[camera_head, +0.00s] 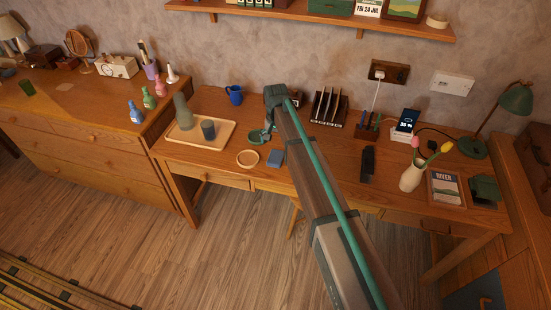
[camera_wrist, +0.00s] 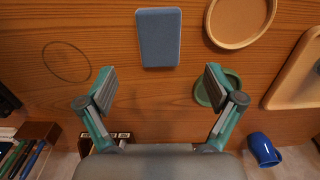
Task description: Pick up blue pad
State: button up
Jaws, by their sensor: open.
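The blue pad (camera_wrist: 158,38) is a flat, rounded rectangle lying on the wooden desk. It shows whole at the top middle of the wrist view. In the head view the pad (camera_head: 276,157) lies near the desk's front edge, just right of the round wooden dish. My gripper (camera_wrist: 159,87) is open and empty, its two fingers spread wide. In the wrist view the pad is above the gap between the fingertips, not between them. In the head view my arm partly hides the gripper, which is above the desk behind the pad.
A round wooden dish (camera_wrist: 240,20) is close beside the pad. A green dish (camera_wrist: 204,92) is partly behind my right-hand finger in the wrist view. A wooden tray (camera_head: 221,143) with a vase and cup, and a blue mug (camera_head: 235,95), stand left. A black organizer (camera_head: 329,106) stands behind.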

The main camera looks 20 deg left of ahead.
aim_at(276, 156)
jog(key=shift+f+p, duration=1.5)
jog(key=shift+f, duration=2.25)
jog(key=c, duration=1.1)
jog(key=shift+r, duration=0.15)
jog(key=shift+s+r+b, duration=0.1)
jog(key=shift+r+b, duration=0.3)
jog(key=shift+b, duration=0.15)
jog(key=shift+s+d+r+b, duration=1)
jog(key=shift+s+d+r, duration=0.1)
jog(key=shift+s+r, duration=0.95)
jog(key=shift+s+d+r+b, duration=0.95)
jog(key=shift+s+d+r, duration=0.15)
jog(key=shift+s+r, duration=0.95)
jog(key=shift+s+d+r+b, duration=1.05)
jog(key=shift+s+r, duration=0.85)
jog(key=shift+s, duration=0.2)
